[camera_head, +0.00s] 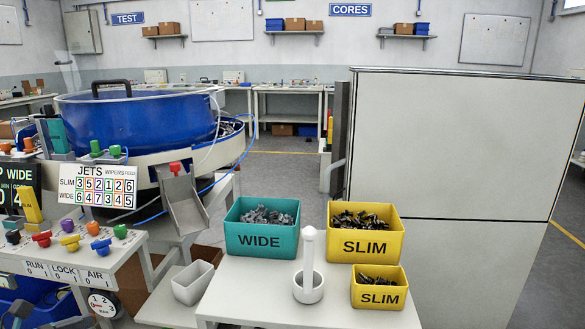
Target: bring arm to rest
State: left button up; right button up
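Neither of my arms can be made out in the head view, and no gripper shows. A white table (262,312) stands at the front centre. On it are a teal bin (262,255) marked WIDE, a large yellow bin (364,251) marked SLIM and a smaller yellow SLIM bin (378,297). All three hold dark or grey small parts. A white cup (307,293) with an upright white post (309,248) stands between them.
A big blue bowl (135,125) stands at the left, with a metal chute (187,213) below it. A control panel (62,255) with coloured knobs is at the front left. A small white tray (193,282) sits beside the table. A tall white cabinet (450,150) blocks the right.

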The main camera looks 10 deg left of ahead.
pick_arm(q)
jog(key=s+d+f+m+g+h, duration=0.1)
jog(key=s+d+f+m+g, duration=0.1)
jog(key=d+f+m+g, duration=0.55)
jog(key=s+d+f+m+g+h, duration=0.1)
jog(key=d+f+m+g, duration=0.15)
jog(key=d+f, duration=0.9)
jog(key=s+d+f+m+g+y, duration=0.1)
jog(key=s+d+f+m, duration=0.3)
jog(key=d+f+m, duration=0.5)
jog(key=s+d+f+m+g+y, duration=0.1)
jog(key=s+d+f+m+g, duration=0.1)
jog(key=s+d+f+m, duration=0.6)
jog(key=w+a+r+m+p, duration=0.1)
jog(key=r+m+p, duration=0.1)
jog(key=r+p, duration=0.8)
jog(key=w+a+r+m+p, duration=0.1)
jog(key=w+r+p, duration=0.1)
jog(key=r+p, duration=0.9)
jog(key=shift+r+m, duration=0.4)
jog(key=shift+r, duration=0.05)
pick_arm(e)
notch_tip(320, 180, up, 21)
jog(key=shift+s, duration=0.25)
